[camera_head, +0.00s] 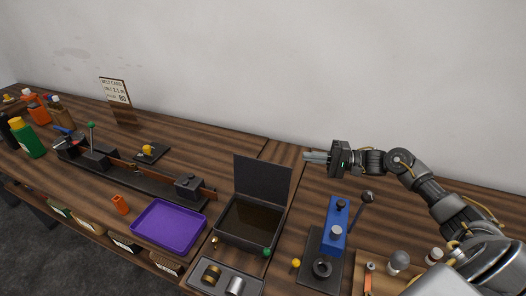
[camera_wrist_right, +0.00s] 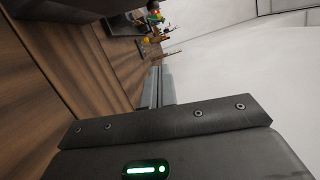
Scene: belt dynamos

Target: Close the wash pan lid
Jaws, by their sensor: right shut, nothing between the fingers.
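The wash pan (camera_head: 236,238) is a dark grey box on the wooden bench, with dark brown contents or floor inside. Its lid (camera_head: 262,181) stands open, upright at the back edge of the pan. My right gripper (camera_head: 306,157) is shut and empty. It shows to the right of the lid's top and a little higher in the picture, with its fingers pointing left, and appears apart from the lid. In the right wrist view the closed fingers (camera_wrist_right: 157,86) point along the bench toward distant items. My left gripper is not in view.
A blue press (camera_head: 334,224) with a black-knobbed lever (camera_head: 367,197) stands right of the pan. A purple tray (camera_head: 169,226) lies to its left. A grey tray (camera_head: 225,278) with metal parts is in front. A long dark fixture (camera_head: 130,172) runs at left. The wall is behind.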

